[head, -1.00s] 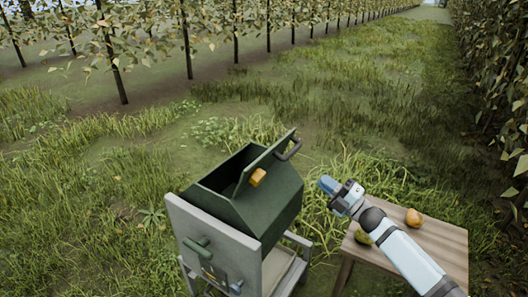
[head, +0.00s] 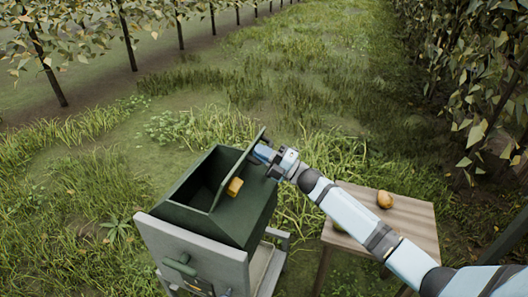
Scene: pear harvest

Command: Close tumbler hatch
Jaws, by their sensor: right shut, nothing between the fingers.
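The tumbler (head: 238,219) is a dark green box on a grey stand. Its top opening shows dark inside. The hatch's dark handle is hidden behind the gripper. My left gripper is out of view.
A wooden table (head: 412,220) stands to the right, under my right arm, with a yellow pear (head: 385,199) on it. Another pear is mostly hidden by the arm. The stand's grey panel (head: 190,250) carries a green crank (head: 180,265). Grass lies beyond.

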